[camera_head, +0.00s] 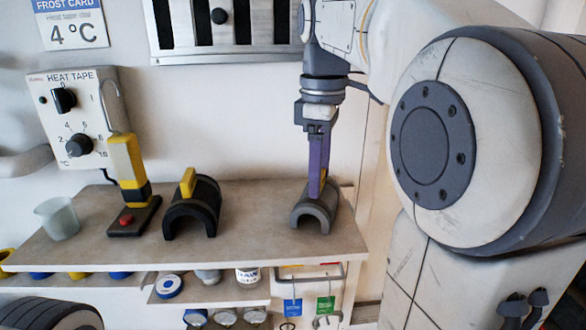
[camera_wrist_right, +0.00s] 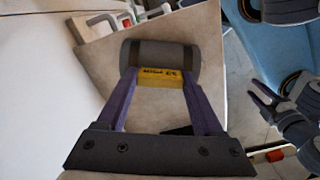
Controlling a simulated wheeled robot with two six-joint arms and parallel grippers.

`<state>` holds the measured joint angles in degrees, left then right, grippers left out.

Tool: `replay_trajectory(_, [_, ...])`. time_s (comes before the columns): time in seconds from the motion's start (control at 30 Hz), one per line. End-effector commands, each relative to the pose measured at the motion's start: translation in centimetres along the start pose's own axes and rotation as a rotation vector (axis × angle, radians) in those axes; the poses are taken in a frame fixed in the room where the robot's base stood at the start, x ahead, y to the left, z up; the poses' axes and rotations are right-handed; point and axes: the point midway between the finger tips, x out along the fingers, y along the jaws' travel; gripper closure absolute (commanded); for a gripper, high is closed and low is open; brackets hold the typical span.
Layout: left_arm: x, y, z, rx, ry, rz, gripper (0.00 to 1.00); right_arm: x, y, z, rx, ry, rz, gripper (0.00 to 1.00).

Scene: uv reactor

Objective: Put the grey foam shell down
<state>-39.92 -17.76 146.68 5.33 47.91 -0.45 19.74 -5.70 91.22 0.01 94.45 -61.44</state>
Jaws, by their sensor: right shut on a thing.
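The grey foam shell (camera_head: 314,214), a half-round arch with a yellow grip, is at the right end of the shelf (camera_head: 255,225). My right gripper (camera_head: 318,184) points down from above, its purple fingers shut on the yellow grip. The right wrist view shows the shell (camera_wrist_right: 165,55) upright across the fingertips, with the yellow grip (camera_wrist_right: 160,78) between them. I cannot tell whether the shell's feet touch the shelf or hover just above it. My left gripper (camera_wrist_right: 264,103) shows only at the right of the wrist view, its fingers apart and empty.
A black shell (camera_head: 192,210) with a yellow grip stands left of the grey one, with bare shelf between. Further left are a yellow-and-black tool on a base (camera_head: 132,200) and a translucent cup (camera_head: 57,220). Tags and jars are below the shelf.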

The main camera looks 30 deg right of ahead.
Motion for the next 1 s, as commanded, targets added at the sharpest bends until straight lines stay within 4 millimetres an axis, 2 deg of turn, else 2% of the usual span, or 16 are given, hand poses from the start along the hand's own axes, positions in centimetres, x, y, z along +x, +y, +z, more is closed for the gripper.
replay_trajectory(0.13, [0.3,0.0,0.0,0.0,0.0,0.0,0.5,0.4,0.0,0.0,0.0,0.0,0.0,1.0])
replay_trajectory(0.17, [0.2,0.0,0.0,0.0,0.0,0.0,0.5,0.3,0.0,0.0,0.0,0.0,0.0,0.2])
replay_trajectory(0.2, [0.2,0.0,0.0,0.0,0.0,0.0,0.5,0.3,0.0,0.0,0.0,0.0,0.0,0.05])
replay_trajectory(0.23, [0.2,0.0,0.0,0.0,0.0,0.0,0.5,0.3,0.0,0.0,0.0,0.0,0.0,0.02])
replay_trajectory(0.5, [0.2,0.0,0.0,0.0,0.0,0.0,0.5,0.2,0.0,0.0,0.0,0.0,0.0,0.02])
replay_trajectory(0.67, [0.1,0.0,0.0,0.0,0.0,0.0,0.5,-0.5,0.1,-0.1,0.0,0.001,0.003,0.02])
replay_trajectory(0.77, [0.2,0.0,0.0,0.0,0.0,0.0,0.5,-1.8,0.1,-0.1,-0.001,0.002,0.003,0.02])
replay_trajectory(1.0, [0.1,0.0,0.0,0.0,0.0,0.0,0.5,-6.4,0.1,-0.1,0.0,0.002,0.003,0.02])
